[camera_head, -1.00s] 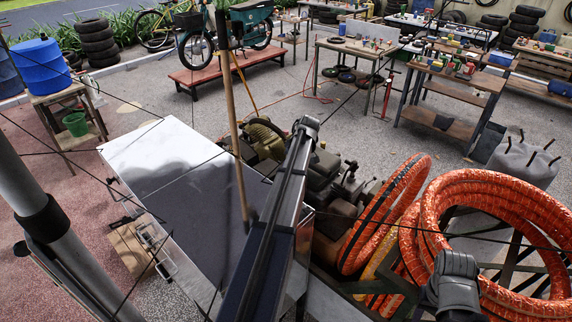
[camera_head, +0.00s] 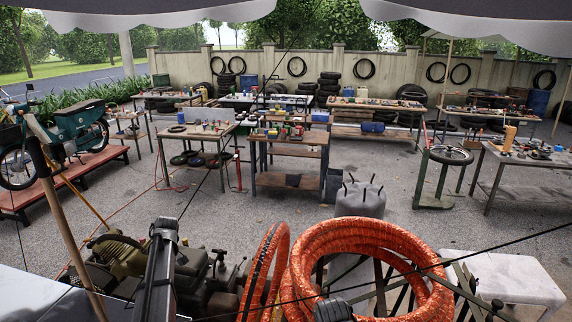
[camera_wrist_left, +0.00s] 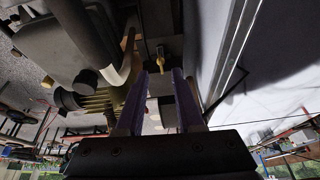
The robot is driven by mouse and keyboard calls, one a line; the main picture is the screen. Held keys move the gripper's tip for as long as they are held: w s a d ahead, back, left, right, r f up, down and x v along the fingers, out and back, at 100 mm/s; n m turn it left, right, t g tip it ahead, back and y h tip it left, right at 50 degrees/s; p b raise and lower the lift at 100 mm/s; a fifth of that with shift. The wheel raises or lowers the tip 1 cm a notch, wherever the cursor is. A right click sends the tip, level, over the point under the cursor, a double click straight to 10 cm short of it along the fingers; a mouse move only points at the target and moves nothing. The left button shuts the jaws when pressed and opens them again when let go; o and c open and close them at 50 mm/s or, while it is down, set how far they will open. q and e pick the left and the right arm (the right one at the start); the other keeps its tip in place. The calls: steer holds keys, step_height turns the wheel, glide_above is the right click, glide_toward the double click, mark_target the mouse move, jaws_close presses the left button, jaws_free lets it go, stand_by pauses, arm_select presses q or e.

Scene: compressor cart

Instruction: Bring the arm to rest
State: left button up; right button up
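My left gripper (camera_wrist_left: 160,95) shows in the left wrist view with its two purplish fingers apart and nothing between them. Beyond the fingertips is a small brass-coloured fitting (camera_wrist_left: 160,55), apart from them as far as I can tell. Dark machine parts and a ribbed olive cylinder (camera_wrist_left: 103,101) lie to the left of the fingers. In the head view, the compressor (camera_head: 116,252) is at the lower left, partly hidden by a dark upright bar. I cannot make out either gripper's fingers in the head view.
Coils of orange hose (camera_head: 372,238) stand at the front centre, beside the compressor. A grey sack-like object (camera_head: 361,202) is behind them. A white stool (camera_head: 508,276) is at the right. Workbenches (camera_head: 290,150) with tools stand farther back, with open paving before them.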

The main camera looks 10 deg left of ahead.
arm_select(q)
steer(key=s+d+f+m+h, duration=0.1)
steer(key=s+d+m, duration=0.55)
steer(key=d, duration=0.55)
steer(key=s+d+m+h, duration=0.2)
steer(key=s+d+m, duration=0.4)
steer(key=d, duration=0.6)
steer(key=s+d+f+m+h, duration=0.1)
steer(key=s+d+m, duration=0.3)
steer(key=s+d, duration=0.5)
steer(key=s+d+f+m+y+b, duration=0.1)
steer(key=s+d+f+m+b, duration=0.2)
steer(key=d+f+b, duration=0.9)
step_height(320, 180, down, 4)
steer(key=b, duration=0.4)
steer(key=shift+d+m+g, duration=0.3)
steer(key=shift+d+m, duration=0.05)
steer(key=shift+r, duration=0.1)
